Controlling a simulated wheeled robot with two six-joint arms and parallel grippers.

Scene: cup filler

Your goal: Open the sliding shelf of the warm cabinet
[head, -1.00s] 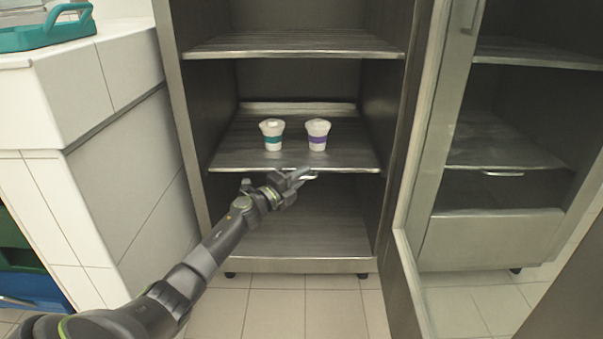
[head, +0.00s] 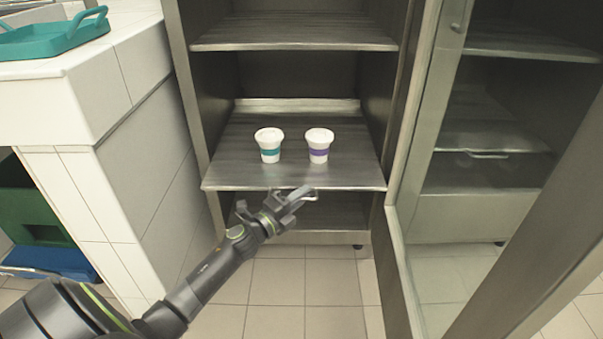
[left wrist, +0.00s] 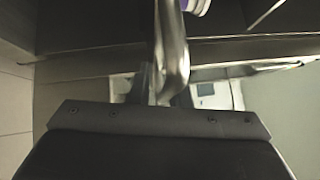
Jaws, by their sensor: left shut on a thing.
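The warm cabinet stands open in the head view, and its sliding shelf (head: 225,178) sticks out past the front of the cabinet. Two white lidded cups stand upright on it: one with a teal band (head: 269,146), one with a purple band (head: 318,146). My left gripper (head: 303,194) is shut on the shelf's handle (head: 313,198), below the front edge. In the left wrist view, the metal handle (left wrist: 172,50) runs between the fingers, and part of the purple-banded cup (left wrist: 197,5) shows at the top. My right gripper is not in view.
The glass door (head: 470,190) stands open on the right and reflects the cabinet. A fixed shelf (head: 295,38) is above. A white tiled counter (head: 95,85) with a teal tray (head: 55,38) is at the left. Tiled floor is free in front.

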